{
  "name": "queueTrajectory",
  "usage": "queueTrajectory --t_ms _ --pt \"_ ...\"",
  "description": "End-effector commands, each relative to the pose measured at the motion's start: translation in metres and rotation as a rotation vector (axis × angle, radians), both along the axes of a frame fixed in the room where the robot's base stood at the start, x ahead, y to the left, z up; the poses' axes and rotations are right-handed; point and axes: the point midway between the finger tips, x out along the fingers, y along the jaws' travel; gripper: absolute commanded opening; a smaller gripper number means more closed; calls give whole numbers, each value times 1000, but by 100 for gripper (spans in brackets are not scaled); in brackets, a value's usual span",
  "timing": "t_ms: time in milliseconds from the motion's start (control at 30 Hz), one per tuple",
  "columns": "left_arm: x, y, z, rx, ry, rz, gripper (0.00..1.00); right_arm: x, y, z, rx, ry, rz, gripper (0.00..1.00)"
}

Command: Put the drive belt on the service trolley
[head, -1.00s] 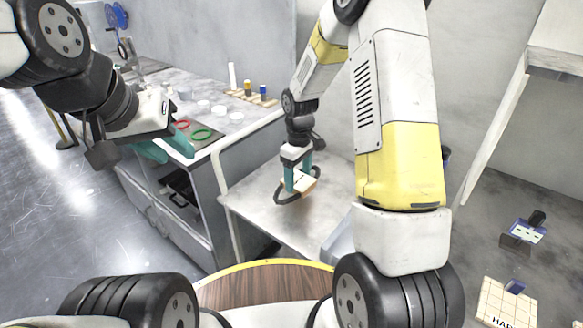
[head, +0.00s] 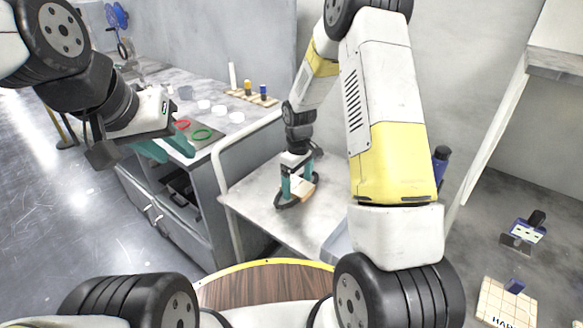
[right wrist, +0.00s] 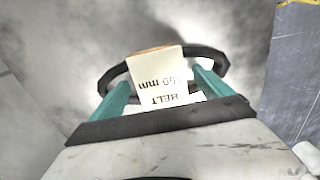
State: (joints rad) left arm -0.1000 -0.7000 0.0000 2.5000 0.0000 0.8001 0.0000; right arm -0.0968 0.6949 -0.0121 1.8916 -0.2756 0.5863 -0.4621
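The drive belt (head: 281,203) is a black loop with a pale block labelled BELT. It appears to lie on the grey top of the service trolley (head: 258,215), which has a pale rail on its left. My right gripper (head: 297,187) is low over the trolley, its teal fingers spread on either side of the label block. In the right wrist view the belt (right wrist: 113,74) passes by both fingers, with a gap between the label and the right finger. My left gripper (head: 166,149) is open and empty in front of the left bench.
The left bench (head: 160,80) carries a red ring (head: 182,125), a green ring (head: 202,134), several white cups and a wooden rack (head: 250,97). A round wooden top (head: 265,285) is in front. A grey bin (head: 338,242) stands at the trolley's right end.

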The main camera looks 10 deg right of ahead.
Motion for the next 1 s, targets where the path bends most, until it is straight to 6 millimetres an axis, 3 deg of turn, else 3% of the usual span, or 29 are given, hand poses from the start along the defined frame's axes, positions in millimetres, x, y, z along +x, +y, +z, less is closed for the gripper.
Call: queueTrajectory --t_ms 367,800,1000 --pt "0 0 0 0 0 0 36 0 0 7 1 -2 -1 90" --pt "0 0 0 0 0 0 36 1 0 92 1 -5 0 90" --pt "0 0 0 0 0 0 36 0 0 117 1 -2 -1 90"
